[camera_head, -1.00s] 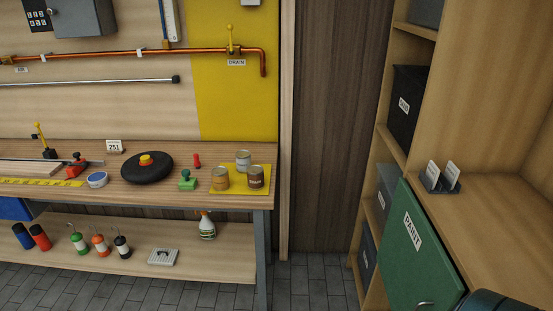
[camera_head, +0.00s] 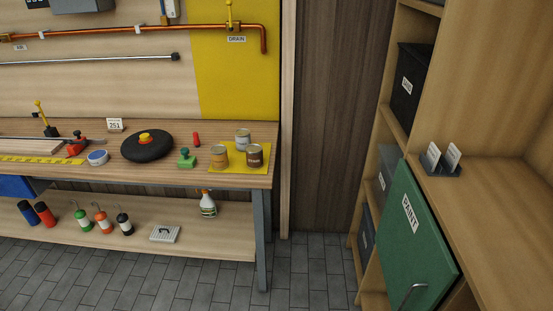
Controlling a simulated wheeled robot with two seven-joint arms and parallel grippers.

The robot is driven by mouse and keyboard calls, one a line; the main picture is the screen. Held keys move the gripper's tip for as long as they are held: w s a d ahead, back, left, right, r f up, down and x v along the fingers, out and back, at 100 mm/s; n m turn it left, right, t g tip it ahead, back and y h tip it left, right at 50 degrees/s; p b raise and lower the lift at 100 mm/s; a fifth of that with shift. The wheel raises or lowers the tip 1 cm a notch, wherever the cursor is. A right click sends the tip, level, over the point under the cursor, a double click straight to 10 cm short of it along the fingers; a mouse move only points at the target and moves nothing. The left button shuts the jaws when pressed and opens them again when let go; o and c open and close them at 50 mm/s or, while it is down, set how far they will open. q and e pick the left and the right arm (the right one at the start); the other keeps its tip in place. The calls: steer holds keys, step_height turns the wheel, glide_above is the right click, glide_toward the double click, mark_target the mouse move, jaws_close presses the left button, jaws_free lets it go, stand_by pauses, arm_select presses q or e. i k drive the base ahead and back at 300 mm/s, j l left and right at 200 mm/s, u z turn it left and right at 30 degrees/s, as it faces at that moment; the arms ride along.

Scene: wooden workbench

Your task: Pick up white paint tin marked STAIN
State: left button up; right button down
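Three paint tins stand upright together on a yellow mat (camera_head: 228,167) at the right end of the workbench. The whitish-grey tin (camera_head: 243,140) is at the back, its lower part partly hidden by the front tins. A tan tin (camera_head: 219,156) stands in front to the left, and a brown tin (camera_head: 254,156) in front to the right. The tin labels are too small to read surely, so I cannot confirm which is marked STAIN. Neither of my grippers is in view.
A green stamp-like block (camera_head: 186,159) and a black disc with a yellow knob (camera_head: 147,146) lie left of the tins. A spray bottle (camera_head: 208,205) stands on the lower shelf. A green PAINT door (camera_head: 412,245) is at right. The floor in front is clear.

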mark_target(254, 151)
steer(key=i+j+u, duration=0.1)
steer(key=i+j, duration=0.5)
steer(key=j, duration=0.15)
steer(key=i+j, duration=0.6)
steer(key=j+u, duration=0.05)
steer(key=j, duration=0.05)
